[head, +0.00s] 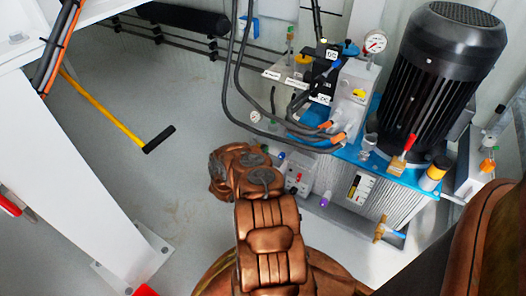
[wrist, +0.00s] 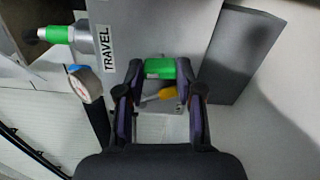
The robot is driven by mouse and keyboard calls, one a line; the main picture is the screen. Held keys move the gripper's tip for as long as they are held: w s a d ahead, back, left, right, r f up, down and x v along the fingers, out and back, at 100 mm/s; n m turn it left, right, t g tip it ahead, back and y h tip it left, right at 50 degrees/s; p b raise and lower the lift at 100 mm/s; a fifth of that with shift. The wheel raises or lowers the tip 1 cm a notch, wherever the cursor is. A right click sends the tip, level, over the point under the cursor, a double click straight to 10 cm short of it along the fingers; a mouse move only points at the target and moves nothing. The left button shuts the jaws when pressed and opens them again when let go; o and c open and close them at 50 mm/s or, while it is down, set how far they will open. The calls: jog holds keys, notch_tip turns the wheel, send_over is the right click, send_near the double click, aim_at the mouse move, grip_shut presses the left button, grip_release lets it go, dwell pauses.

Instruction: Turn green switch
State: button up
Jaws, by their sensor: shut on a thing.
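In the wrist view, a green switch handle (wrist: 160,68) sits at the upper middle, on a grey block. My gripper (wrist: 160,78) has its two dark fingers on either side of the handle and is shut on it. A second green handle (wrist: 54,34) sticks out to the left, beside a white label reading TRAVEL (wrist: 106,46). In the head view, my copper arm reaches toward the pump unit, and its end hides the gripper and the green switch.
A yellow-orange part (wrist: 166,94) lies just below the green handle between my fingers. In the head view, a large black motor (head: 440,80), another gauge (head: 375,41) and black hoses crowd the unit. Floor (head: 165,110) at left is mostly open.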

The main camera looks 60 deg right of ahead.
jog(key=shift+m+p, duration=0.3)
jog(key=shift+m, duration=0.5)
jog(key=o, duration=1.2)
jog(key=shift+c, duration=0.2)
jog(key=a, duration=1.2)
jog(key=shift+s, duration=0.25)
